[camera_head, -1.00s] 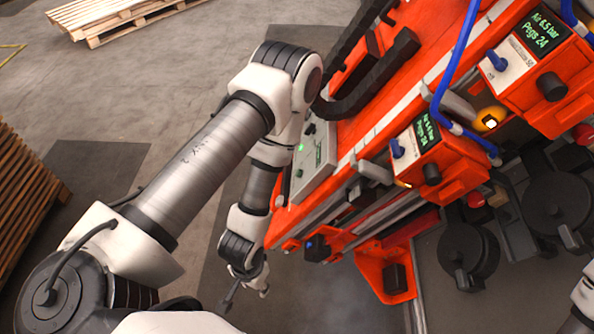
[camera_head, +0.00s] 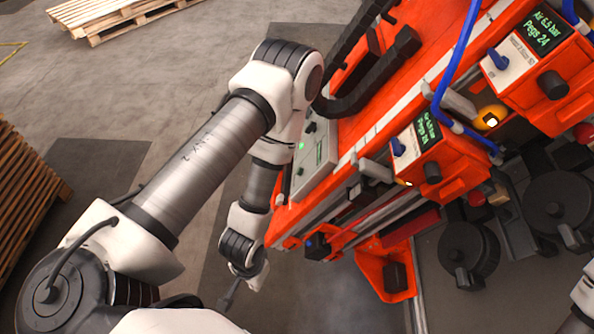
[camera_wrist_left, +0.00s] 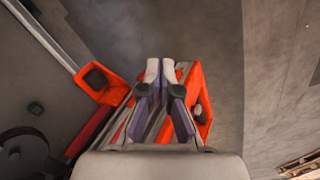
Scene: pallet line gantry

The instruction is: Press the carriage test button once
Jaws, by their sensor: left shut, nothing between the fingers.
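I cannot tell for sure which control is the carriage test button. A pale panel (camera_head: 318,165) on the side of the orange machine carries a small green light (camera_head: 302,146) and dark knobs, partly hidden by my left arm. My left gripper (camera_head: 229,297) points down to the left of that end, mostly hidden by my own arm. In the left wrist view, my left gripper (camera_wrist_left: 160,68) is shut and empty, in front of the orange machine part (camera_wrist_left: 203,125). My right gripper is out of view.
An orange bracket (camera_head: 367,272) with a black block juts out below the machine. Orange boxes with green displays (camera_head: 428,130) and a blue hose (camera_head: 452,60) are at the right. Wooden pallets (camera_head: 105,14) lie at the back left. Grey floor is free between.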

